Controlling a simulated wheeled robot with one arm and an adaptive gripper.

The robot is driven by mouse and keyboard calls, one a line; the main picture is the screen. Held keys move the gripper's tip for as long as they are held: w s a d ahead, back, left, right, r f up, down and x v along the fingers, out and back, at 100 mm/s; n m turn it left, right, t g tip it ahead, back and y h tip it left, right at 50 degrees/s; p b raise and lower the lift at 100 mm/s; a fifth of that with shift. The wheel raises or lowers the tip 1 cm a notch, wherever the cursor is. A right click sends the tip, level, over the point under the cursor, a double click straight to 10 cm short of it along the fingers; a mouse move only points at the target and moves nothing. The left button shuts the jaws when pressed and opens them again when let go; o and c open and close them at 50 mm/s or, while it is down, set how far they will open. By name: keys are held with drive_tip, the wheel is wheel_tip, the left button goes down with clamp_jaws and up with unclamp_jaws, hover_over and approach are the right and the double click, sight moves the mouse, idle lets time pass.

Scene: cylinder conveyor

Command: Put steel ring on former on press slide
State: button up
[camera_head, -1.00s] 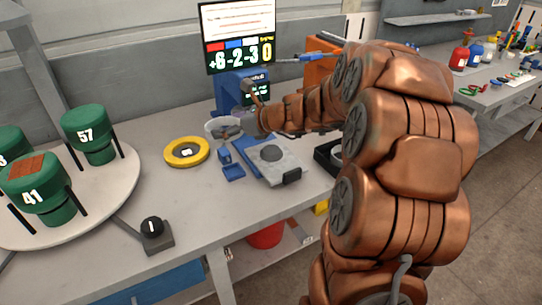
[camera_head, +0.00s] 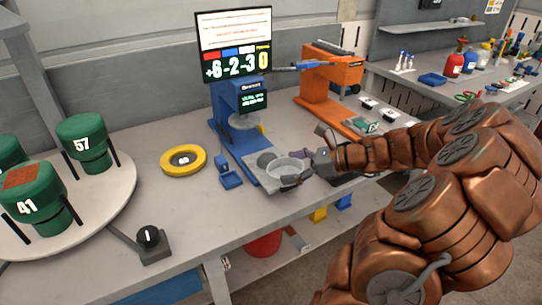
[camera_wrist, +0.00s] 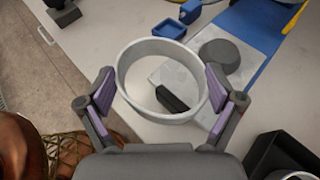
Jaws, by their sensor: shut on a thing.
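The steel ring (camera_head: 284,167) is a wide, light-grey band. My gripper (camera_wrist: 160,88) is shut on it, one finger on each side, as the wrist view shows (camera_wrist: 127,72). The former is a dark grey round disc (camera_wrist: 219,55) on the pale press slide (camera_wrist: 178,72); both also show in the head view, the former (camera_head: 266,159) and the slide (camera_head: 262,181). The ring is held over the near part of the slide, beside the former and not around it. The ring covers part of the slide in the head view.
The blue press (camera_head: 226,118) stands behind the slide. An orange machine (camera_head: 329,85) is to its right. A yellow ring (camera_head: 183,160), a small blue tray (camera_head: 231,180) and a knob box (camera_head: 151,243) are on the bench left. A turntable (camera_head: 110,205) carries green cylinders.

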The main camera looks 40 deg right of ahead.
drive_tip(key=p, duration=0.2)
hover_over(264, 156)
drive_tip(key=s+d, duration=0.2)
drive_tip(key=shift+s+a+f, duration=0.15)
drive_tip(key=shift+a+f, duration=0.05)
drive_tip(key=shift+f, duration=0.45)
drive_tip(key=shift+f+p, duration=0.4)
drive_tip(key=shift+f, duration=1.3)
drive_tip(key=shift+f, duration=0.15)
drive_tip(key=o, duration=0.9)
